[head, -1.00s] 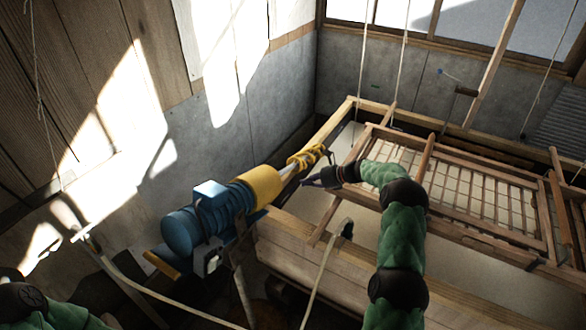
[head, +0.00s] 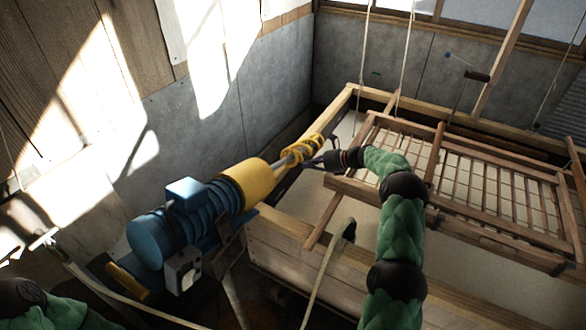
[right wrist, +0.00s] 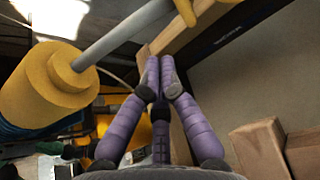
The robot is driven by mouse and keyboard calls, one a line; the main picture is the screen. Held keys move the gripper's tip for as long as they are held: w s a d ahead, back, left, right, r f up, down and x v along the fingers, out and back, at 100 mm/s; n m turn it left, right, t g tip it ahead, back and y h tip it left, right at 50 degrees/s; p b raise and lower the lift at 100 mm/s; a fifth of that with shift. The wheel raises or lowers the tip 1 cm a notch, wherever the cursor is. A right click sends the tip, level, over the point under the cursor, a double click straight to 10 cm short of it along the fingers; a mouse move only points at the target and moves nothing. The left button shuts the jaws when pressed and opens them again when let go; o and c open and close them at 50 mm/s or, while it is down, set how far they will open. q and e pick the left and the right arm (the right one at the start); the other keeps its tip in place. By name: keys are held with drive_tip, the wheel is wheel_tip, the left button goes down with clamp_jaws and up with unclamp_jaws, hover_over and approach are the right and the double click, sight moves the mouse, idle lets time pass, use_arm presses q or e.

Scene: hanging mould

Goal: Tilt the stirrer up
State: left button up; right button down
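The stirrer (head: 148,239) is a blue motor with a yellow collar (head: 248,183), a grey shaft and a yellow coiled end (head: 303,150). It slants upward to the right in the head view, with its coil near the vat's left corner. My right gripper (head: 312,163) is beside the shaft, close to the coil. In the right wrist view its purple fingers (right wrist: 160,63) have their tips together with nothing visible between them. The shaft (right wrist: 122,33) passes just beyond the tips there; contact cannot be told.
A wooden vat (head: 320,262) stands on the right, with a slatted mould frame (head: 437,150) hung over it by ropes (head: 404,60). A pale hose (head: 328,262) hangs over the vat's near edge. A sunlit wall (head: 85,110) is behind the stirrer.

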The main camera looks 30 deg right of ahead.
drive_tip(key=b+x, duration=0.1)
drive_tip(key=x, duration=0.8)
drive_tip(key=shift+w+a, duration=0.2)
drive_tip(key=shift+a, duration=0.15)
drive_tip(key=shift+r, duration=0.1)
